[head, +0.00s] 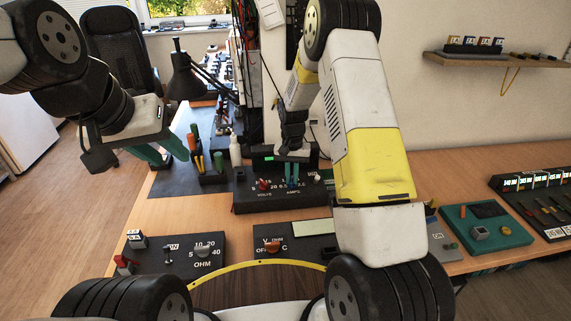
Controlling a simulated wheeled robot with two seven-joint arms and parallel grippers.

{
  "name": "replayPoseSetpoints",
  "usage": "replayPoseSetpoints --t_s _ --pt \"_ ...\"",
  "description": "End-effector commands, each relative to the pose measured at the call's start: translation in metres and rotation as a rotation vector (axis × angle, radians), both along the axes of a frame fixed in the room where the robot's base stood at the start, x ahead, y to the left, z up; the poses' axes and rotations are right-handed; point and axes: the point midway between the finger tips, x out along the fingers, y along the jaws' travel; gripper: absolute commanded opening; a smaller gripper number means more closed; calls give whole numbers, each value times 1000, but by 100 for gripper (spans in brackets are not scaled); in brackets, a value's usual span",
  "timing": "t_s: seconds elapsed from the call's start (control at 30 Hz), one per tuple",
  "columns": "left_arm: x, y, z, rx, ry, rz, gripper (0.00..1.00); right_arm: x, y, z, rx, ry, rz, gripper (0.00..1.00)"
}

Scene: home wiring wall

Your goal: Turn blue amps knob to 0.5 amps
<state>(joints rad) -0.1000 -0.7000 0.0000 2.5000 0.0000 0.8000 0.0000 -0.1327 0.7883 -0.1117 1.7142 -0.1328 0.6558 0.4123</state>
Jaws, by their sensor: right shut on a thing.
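The black power supply box (250,203) stands on the bench, with a red VOLTS knob (264,184) and, right of it, the AMPS dial marked with 0.5 and 2.5. My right gripper (291,181) reaches down to the AMPS dial and is shut on the blue amps knob there. Its fingers hide most of the knob, so I cannot tell where it points. My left gripper (162,157) hangs over the left edge of the bench, open and empty, well away from the box.
In front are an OHM box (180,262) and a meter box (283,262). A black lamp (187,75), a white bottle (235,150) and a tool holder (212,177) stand behind left. A green box (497,236) is at right. My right arm hides part of the bench.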

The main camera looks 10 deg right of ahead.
Motion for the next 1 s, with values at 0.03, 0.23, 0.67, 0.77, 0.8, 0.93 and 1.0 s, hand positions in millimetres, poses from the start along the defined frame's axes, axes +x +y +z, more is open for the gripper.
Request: replayPoseSetpoints --t_s 0.03,0.23,0.67,0.77,0.8,0.93,1.0 --pt "0 0 0 0 0 0 36 1 -1 1 1 -3 41 0" --pt "0 0 0 0 0 0 36 1 0 1 1 -3 231 0" --pt "0 0 0 0 0 0 36 1 -1 1 0 -4 640 0" --pt "0 0 0 0 0 0 36 1 -1 1 1 -4 734 0" --pt "0 0 0 0 0 0 36 1 -1 1 0 -4 771 0" --pt "0 0 0 0 0 0 36 2 0 1 0 -5 895 0" --pt "0 0 0 0 0 0 36 2 -1 1 0 -5 962 0"
